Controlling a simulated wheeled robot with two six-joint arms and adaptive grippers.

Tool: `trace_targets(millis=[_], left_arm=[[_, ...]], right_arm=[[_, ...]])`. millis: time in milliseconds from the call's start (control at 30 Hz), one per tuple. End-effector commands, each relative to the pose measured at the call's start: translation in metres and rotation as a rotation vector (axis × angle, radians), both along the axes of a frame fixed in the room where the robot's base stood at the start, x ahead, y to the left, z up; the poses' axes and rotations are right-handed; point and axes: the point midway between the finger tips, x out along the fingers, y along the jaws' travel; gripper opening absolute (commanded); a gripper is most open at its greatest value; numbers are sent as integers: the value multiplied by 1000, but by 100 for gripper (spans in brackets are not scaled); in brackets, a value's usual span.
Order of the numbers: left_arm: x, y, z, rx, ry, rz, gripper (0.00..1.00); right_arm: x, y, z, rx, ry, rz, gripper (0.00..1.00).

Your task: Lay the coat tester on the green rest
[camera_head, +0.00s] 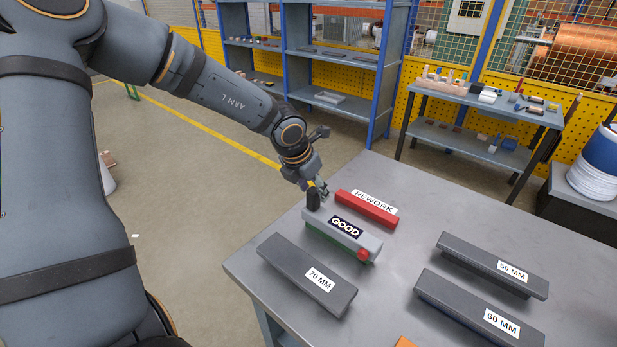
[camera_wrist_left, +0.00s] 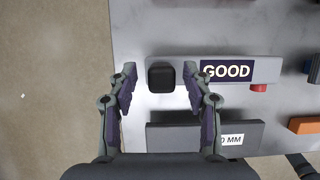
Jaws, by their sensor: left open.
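The coat tester (camera_head: 341,235) is a grey bar with a dark GOOD panel, a black upright grip at its left end and a red knob at its right end. It lies along the green rest (camera_head: 325,242), which shows as a green strip under its front side. My left gripper (camera_head: 318,187) is open at the tester's left end. In the left wrist view the fingers of my left gripper (camera_wrist_left: 160,78) stand on either side of the tester's black grip (camera_wrist_left: 161,77), with gaps on both sides. My right gripper is not in view.
A red rest marked REWORK (camera_head: 366,209) lies just behind. Dark bars marked 70 MM (camera_head: 305,272), 50 MM (camera_head: 490,264) and 60 MM (camera_head: 477,309) lie in front and to the right. An orange thing (camera_head: 405,342) shows at the bottom edge. Bare tabletop (camera_head: 400,265) lies between.

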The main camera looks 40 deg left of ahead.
Motion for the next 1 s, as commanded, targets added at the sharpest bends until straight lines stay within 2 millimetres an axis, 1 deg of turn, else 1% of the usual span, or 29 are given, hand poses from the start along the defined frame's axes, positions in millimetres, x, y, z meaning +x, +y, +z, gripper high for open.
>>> trace_targets(millis=[200, 300, 433, 500, 600, 1000], left_arm=[[-18, 1, 50, -4, -11, 0, 50], [-27, 2, 72, -2, -9, 1, 50], [-37, 3, 93, -2, -7, 1, 50], [-40, 4, 100, -1, -5, 1, 50], [-43, 4, 105, 0, -3, 0, 50], [-41, 4, 106, -11, -6, 3, 50]], right_arm=[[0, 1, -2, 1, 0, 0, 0], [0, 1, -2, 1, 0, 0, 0], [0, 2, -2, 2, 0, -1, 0], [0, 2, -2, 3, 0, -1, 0], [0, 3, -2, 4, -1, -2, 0], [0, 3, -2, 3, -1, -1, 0]])
